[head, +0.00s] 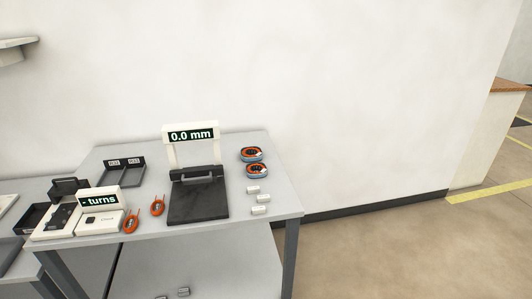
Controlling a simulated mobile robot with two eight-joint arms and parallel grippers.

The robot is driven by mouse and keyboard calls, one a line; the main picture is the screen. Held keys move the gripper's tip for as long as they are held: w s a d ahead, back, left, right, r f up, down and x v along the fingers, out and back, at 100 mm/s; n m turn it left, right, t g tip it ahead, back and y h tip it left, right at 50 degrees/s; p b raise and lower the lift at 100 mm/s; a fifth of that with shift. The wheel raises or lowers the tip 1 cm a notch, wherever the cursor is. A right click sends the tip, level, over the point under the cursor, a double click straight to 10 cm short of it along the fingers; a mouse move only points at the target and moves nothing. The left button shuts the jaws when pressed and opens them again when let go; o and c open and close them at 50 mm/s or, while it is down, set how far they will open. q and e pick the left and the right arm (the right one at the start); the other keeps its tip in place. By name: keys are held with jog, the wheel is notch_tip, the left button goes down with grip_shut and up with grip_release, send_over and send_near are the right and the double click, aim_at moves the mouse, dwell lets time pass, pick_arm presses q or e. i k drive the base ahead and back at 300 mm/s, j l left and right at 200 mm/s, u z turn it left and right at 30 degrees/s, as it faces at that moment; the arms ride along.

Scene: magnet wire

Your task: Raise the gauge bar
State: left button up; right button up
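The gauge stands near the middle of the grey table, with a dark base plate (199,208) and a white upright frame. Its display (191,135) reads "0.0 mm". A dark gauge bar (196,175) with a handle lies low across the frame, at the back of the base plate. I cannot tell whether it touches the plate. Neither of my grippers shows in the head view.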

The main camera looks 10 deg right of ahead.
aim_at(202, 175)
jog(key=i+l, duration=0.5)
jog(key=i, duration=0.15)
jog(key=i+l, duration=0.5)
jog(key=i, duration=0.15)
